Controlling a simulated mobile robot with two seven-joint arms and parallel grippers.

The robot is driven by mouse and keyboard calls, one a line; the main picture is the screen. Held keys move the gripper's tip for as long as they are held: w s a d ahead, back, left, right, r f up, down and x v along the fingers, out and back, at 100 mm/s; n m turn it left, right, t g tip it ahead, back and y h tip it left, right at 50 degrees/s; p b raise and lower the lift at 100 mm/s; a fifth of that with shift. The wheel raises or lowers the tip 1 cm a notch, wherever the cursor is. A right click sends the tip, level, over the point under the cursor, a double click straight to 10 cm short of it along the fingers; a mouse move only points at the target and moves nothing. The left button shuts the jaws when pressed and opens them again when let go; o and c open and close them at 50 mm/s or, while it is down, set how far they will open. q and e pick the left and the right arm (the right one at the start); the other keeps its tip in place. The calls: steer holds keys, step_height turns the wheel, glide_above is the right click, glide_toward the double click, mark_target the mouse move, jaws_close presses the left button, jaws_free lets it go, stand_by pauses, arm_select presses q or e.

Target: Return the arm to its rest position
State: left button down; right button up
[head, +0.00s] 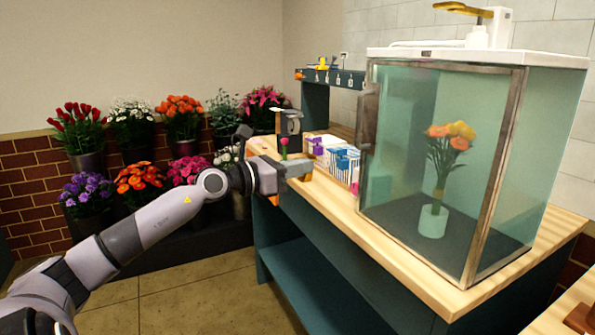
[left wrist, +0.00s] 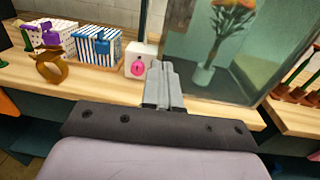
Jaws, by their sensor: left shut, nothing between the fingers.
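My left arm (head: 155,225) comes in from the lower left and reaches out to the front edge of the wooden counter. My left gripper (head: 302,171) is at the counter's left part, near the small boxes. In the left wrist view the two grey fingers of my left gripper (left wrist: 163,82) are together, with nothing between them. They point toward a small white box with a pink mark (left wrist: 139,62). Whether they touch it cannot be told. My right gripper is not in view.
A glass case (head: 440,170) on the counter (head: 400,255) holds an orange-yellow bouquet (head: 447,140) in a white vase (head: 433,221). Several potted flowers (head: 130,120) line the back wall. Floor in front is clear.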

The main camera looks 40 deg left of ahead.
arm_select(q)
steer(key=shift+s+a, duration=0.1)
steer(key=shift+s, duration=0.2)
steer(key=s+d+f+n+y+p, duration=0.1)
steer(key=s+d+f+n, duration=0.15)
steer(key=f+n, duration=0.45)
steer(key=s+d+f+n+y+p, duration=0.1)
steer(key=s+d+f+n+p, duration=0.1)
steer(key=d+f+n, duration=0.35)
steer(key=s+d+f+n+p, duration=0.1)
steer(key=s+d+f+n, duration=0.15)
steer(key=f+n, duration=0.6)
steer(key=s+d+f+n+g+p, duration=0.3)
steer(key=s+d+f+n+g, duration=0.4)
steer(key=s+d+f+n, duration=0.6)
steer(key=s+d+n, duration=0.2)
steer(key=d, duration=0.2)
steer(key=shift+s+f, duration=0.3)
steer(key=shift+f, duration=0.05)
steer(key=c, duration=1.8)
jaws_free()
